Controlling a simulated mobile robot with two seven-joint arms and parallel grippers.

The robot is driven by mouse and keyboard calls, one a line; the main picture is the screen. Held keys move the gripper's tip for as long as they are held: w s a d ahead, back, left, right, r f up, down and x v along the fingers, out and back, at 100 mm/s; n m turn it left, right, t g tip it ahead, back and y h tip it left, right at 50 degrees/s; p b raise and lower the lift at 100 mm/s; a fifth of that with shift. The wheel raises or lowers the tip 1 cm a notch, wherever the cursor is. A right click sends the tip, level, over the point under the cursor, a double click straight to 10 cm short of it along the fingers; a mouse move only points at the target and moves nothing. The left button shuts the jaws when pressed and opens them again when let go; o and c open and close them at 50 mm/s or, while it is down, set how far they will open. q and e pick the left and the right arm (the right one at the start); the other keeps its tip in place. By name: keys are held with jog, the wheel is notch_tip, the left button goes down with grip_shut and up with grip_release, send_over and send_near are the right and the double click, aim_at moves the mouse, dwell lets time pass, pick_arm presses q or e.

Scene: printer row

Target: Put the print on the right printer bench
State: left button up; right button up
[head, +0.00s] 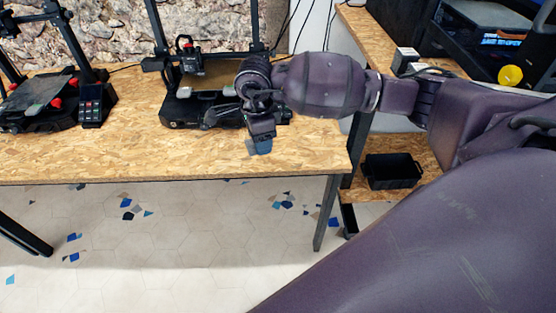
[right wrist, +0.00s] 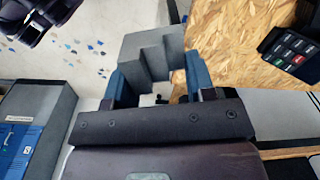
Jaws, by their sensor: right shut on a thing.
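My right gripper (head: 261,140) is in front of the right-hand printer in the head view and appears over the wooden bench (head: 310,160). In the right wrist view its two blue fingers (right wrist: 157,80) are shut on the print (right wrist: 150,52), a grey stepped block. The print stands out beyond the fingertips, with floor to its left and the bench top (right wrist: 235,45) to its right. In the head view the print is mostly hidden by the gripper. I cannot tell whether it touches the bench. My left gripper is not in view.
A black printer (head: 188,108) stands behind the gripper, another (head: 38,108) at the left, with a small keypad box (head: 92,106) beside it. A second wooden bench (head: 358,30) holds a small box (head: 405,60); a black crate (head: 392,172) sits on its lower shelf. The bench front is clear.

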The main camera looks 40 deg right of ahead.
jog(key=w+d+m, duration=0.3)
jog(key=m, duration=0.5)
jog(key=m+b, duration=0.3)
jog(key=m, duration=1.9)
send_over(275, 161)
jog(key=shift+m, duration=0.3)
notch_tip(275, 161, down, 14)
jog(key=shift+s+r+b, duration=0.1)
jog(key=shift+r+b, duration=0.15)
jog(key=shift+b, duration=0.85)
jog(key=shift+f, duration=0.55)
notch_tip(275, 161, down, 5)
jog(key=shift+b, duration=0.65)
jog(key=shift+f, duration=0.15)
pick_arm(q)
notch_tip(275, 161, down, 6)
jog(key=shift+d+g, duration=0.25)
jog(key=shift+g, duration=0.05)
